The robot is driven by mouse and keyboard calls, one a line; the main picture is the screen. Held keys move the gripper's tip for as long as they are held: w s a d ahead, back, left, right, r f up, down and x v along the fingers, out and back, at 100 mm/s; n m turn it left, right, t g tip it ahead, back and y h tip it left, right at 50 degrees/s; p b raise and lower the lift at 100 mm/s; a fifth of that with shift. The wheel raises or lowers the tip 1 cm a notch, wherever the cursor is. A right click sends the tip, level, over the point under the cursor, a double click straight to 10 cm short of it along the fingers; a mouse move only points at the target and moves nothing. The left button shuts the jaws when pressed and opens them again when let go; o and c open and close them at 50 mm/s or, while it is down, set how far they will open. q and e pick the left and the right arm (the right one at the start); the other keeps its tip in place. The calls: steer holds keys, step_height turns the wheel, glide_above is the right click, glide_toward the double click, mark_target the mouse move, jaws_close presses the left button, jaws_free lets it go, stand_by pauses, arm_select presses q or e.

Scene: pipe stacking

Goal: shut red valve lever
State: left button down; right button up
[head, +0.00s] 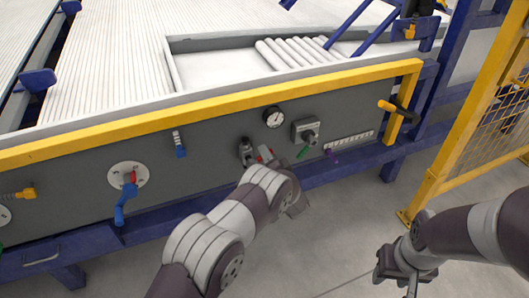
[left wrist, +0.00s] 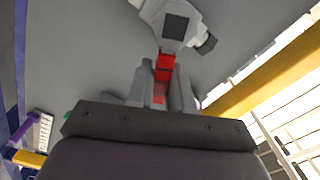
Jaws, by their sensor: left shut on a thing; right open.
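The red valve lever (head: 265,154) is on the grey panel, just below the round gauge, partly hidden behind my left wrist. In the left wrist view the red lever (left wrist: 165,67) extends from a grey valve body (left wrist: 170,22) down between my fingers. My left gripper (left wrist: 162,92) is shut on the lever, one finger on each side of it. In the head view the valve body (head: 246,150) sits just left of the lever. My right gripper (head: 405,283) hangs open and empty at the lower right, above the floor and away from the panel.
The panel (head: 80,180) has a gauge (head: 273,119), a grey box with a knob (head: 306,131), a green lever (head: 302,152) and a blue lever (head: 121,207) at left. A yellow rail (head: 230,103) runs above. A yellow fence (head: 485,120) stands at right.

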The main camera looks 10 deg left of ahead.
arm_select(q)
steer(key=m, duration=0.1)
steer(key=f+m, duration=0.1)
steer(key=shift+w+d+f+m, duration=0.1)
steer(key=shift+d+f+m, duration=0.1)
steer(key=shift+m, duration=0.1)
steer(key=shift+f+m+b, duration=0.45)
steer(key=shift+f+m, duration=0.1)
steer(key=shift+m, duration=0.65)
steer(key=shift+f, duration=0.1)
steer(key=c, duration=1.1)
jaws_free()
steer(key=p+v, duration=0.3)
steer(key=v, duration=0.9)
steer(key=shift+s+d, duration=0.25)
steer(key=shift+s, duration=0.05)
